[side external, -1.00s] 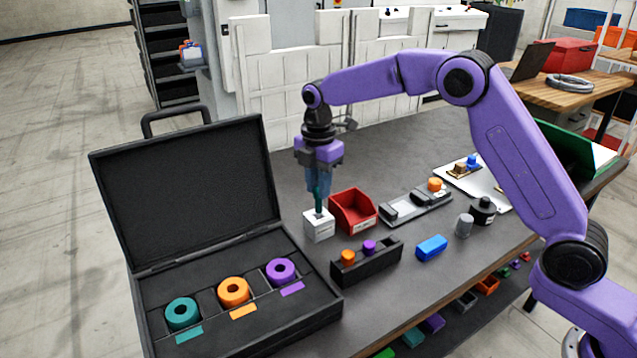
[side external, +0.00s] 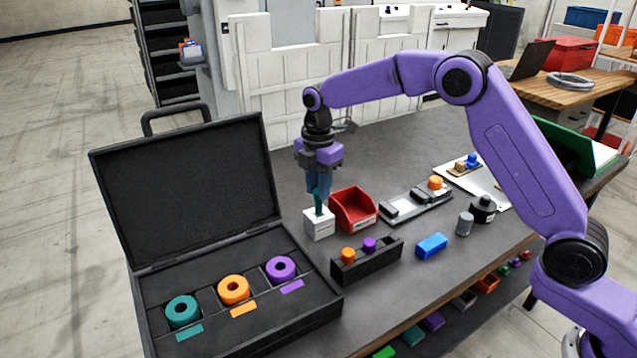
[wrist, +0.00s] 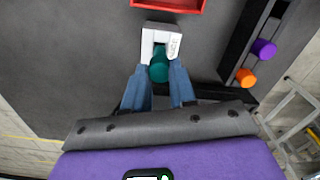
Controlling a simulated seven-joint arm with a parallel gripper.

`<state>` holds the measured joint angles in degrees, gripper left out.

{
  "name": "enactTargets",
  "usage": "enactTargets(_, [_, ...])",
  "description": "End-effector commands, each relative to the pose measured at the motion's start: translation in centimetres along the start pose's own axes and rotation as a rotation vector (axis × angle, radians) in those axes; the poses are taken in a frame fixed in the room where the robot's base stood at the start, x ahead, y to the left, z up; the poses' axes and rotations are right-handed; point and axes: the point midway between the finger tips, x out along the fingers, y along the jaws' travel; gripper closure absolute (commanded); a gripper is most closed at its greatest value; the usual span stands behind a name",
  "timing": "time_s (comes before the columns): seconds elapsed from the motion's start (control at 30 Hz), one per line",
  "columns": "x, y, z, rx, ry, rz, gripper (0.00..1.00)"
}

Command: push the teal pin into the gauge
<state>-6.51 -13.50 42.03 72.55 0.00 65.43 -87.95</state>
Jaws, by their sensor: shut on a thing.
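My gripper (side external: 319,192) is shut on the teal pin (side external: 319,209), with its blue fingers on either side of the pin. The pin points down at the top of a small white block (side external: 319,228) with a printed label, which appears to be the gauge. The pin's lower end meets the block's top; how deep it sits I cannot tell. In the wrist view, the teal pin (wrist: 158,70) shows between the fingertips (wrist: 160,88), overlapping the near side of the white block (wrist: 173,46).
A red bin (side external: 354,212) stands close behind and right of the block. A black holder (side external: 368,268) with orange and purple pins is in front right. An open black case (side external: 196,255) with teal, orange and purple rings lies left. A blue block (side external: 432,246) is farther right.

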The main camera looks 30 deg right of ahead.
Motion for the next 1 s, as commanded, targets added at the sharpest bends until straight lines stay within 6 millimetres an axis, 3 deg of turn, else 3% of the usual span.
enactTargets(1.0, [1.4,0.0,0.0,0.000,0.000,0.001,1.00])
